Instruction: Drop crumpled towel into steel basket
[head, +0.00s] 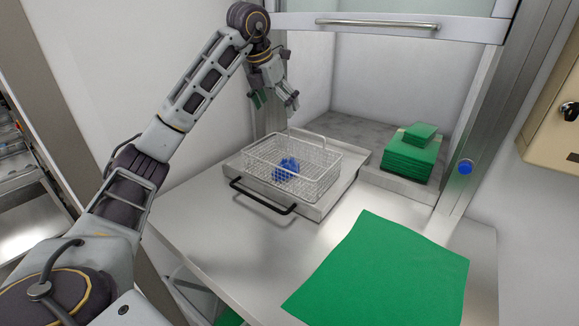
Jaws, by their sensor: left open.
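A crumpled blue towel (286,169) lies inside the basket, seen through the wire mesh. My left gripper (276,102) is above and behind the basket's back left corner, pointing down. Its fingers are apart with nothing visible between them. My right gripper does not show.
A green sheet (385,275) lies flat on the counter's front right. A stack of folded green cloths (411,158) sits at the back right inside the passthrough. The raised door (390,24) with a bar handle is above. A blue button (465,167) is on the right post.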

